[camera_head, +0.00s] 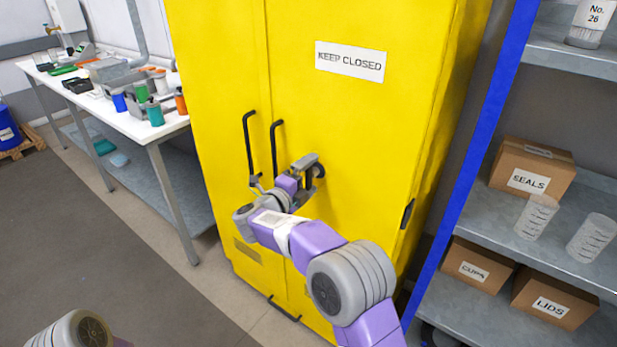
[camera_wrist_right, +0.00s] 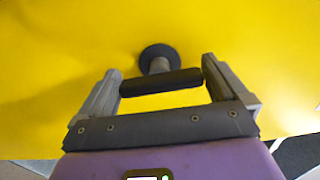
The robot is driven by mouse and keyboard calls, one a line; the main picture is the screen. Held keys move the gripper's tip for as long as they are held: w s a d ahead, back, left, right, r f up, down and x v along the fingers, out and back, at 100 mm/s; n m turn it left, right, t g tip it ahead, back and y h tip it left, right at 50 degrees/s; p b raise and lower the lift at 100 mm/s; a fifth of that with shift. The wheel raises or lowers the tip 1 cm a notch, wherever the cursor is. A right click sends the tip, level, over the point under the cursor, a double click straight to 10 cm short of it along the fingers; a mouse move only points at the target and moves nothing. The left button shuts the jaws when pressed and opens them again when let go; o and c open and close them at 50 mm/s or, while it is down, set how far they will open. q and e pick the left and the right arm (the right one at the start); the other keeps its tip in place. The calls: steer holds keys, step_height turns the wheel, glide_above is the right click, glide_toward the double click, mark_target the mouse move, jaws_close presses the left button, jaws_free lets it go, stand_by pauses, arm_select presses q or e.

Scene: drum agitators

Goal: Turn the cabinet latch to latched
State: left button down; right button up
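The tall yellow cabinet (camera_head: 345,115) stands shut in the middle of the head view. Its latch has a dark round base (camera_head: 318,171) on the right door, right of the door handles. In the wrist view the latch (camera_wrist_right: 160,83) is a dark bar on a short stem. My right gripper (camera_head: 303,176) is at the latch. In the wrist view its two fingers (camera_wrist_right: 160,78) stand wide apart, one at each end of the bar, and seem to touch both ends. In the head view the gripper hides the bar. My left gripper is out of view.
Two black door handles (camera_head: 262,148) stand left of the latch. A white workbench (camera_head: 135,122) with jars is at left. A blue-edged shelf (camera_head: 474,165) with boxes is close on the right. The floor (camera_head: 100,235) at left is clear.

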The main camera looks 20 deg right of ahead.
steer(key=p+v, duration=0.1)
steer(key=v, duration=0.6)
steer(key=shift+s+a+p, duration=0.2)
steer(key=shift+a+p, duration=0.05)
steer(key=shift+p, duration=0.05)
step_height(320, 180, down, 16)
steer(key=w+d+n+t+y+p, duration=0.25)
steer(key=n+y, duration=0.45)
steer(key=n, duration=0.5)
steer(key=s+f+n+g+y+p, duration=0.25)
steer(key=s+f+n+y, duration=0.35)
steer(key=f, duration=0.5)
steer(key=s+a+f+n+g+y+p, duration=0.1)
steer(key=s+a+f+n+g, duration=0.1)
steer(key=s, duration=0.8)
steer(key=s+a+f+n+g+y+p, duration=0.1)
steer(key=s+f+n+g+y, duration=0.1)
steer(key=s, duration=0.8)
steer(key=s+a+f+n+g+y+p, duration=0.1)
steer(key=s+f+n+g, duration=0.3)
steer(key=s, duration=0.6)
steer(key=shift+a+f+g+y, duration=0.55)
steer(key=shift+a+g+y, duration=0.25)
steer(key=shift+g, duration=0.4)
